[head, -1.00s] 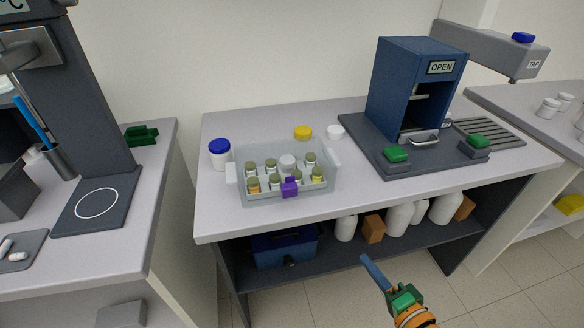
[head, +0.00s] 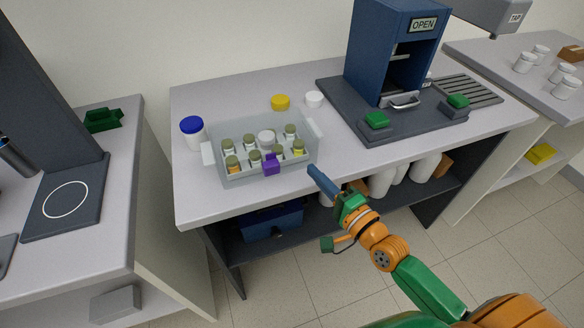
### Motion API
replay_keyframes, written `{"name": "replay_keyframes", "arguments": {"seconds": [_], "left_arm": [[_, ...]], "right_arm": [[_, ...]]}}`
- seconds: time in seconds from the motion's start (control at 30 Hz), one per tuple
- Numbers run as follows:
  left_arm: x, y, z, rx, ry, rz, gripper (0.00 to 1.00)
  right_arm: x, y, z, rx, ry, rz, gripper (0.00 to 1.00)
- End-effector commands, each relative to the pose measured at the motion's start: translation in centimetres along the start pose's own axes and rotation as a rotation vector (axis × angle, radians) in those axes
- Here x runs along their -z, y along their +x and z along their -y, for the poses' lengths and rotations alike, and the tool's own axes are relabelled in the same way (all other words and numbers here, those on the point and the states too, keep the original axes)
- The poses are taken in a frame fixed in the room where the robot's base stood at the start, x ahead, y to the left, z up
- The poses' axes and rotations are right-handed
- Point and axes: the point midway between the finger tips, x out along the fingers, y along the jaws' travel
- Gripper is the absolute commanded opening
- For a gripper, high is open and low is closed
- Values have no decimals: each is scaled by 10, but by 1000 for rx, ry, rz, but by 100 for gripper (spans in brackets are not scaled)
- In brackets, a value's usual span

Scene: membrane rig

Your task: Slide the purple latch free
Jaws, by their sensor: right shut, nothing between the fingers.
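The purple latch (head: 271,164) sits on the front wall of a clear tray (head: 238,180) on the middle bench. The tray holds several small vials with olive and yellow parts and one white-capped jar (head: 266,138). My right gripper (head: 311,171) is shut and empty. In the picture its tip is at the bench's front edge, to the right of the latch and apart from it. My left gripper is not in view.
A blue machine marked OPEN (head: 378,50) stands at right on a dark base with green blocks. Bare bench (head: 345,157) lies right of the tray.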

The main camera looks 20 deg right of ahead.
Motion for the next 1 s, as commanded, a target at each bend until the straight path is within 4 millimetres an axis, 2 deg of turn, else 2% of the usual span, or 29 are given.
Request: {"name": "replay_keyframes", "arguments": {"seconds": [0.13,0.2,0.4,0.83,1.0], "left_arm": [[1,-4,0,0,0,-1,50],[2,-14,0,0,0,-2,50],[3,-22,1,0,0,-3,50],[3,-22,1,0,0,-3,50],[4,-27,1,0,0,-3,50]], "right_arm": [[0,32,2,3,-1,0,0],[-14,35,5,0,6,0,0],[-35,39,2,0,1,0,0],[-40,40,0,0,-1,0,0],[-49,42,1,-1,1,0,0]]}}
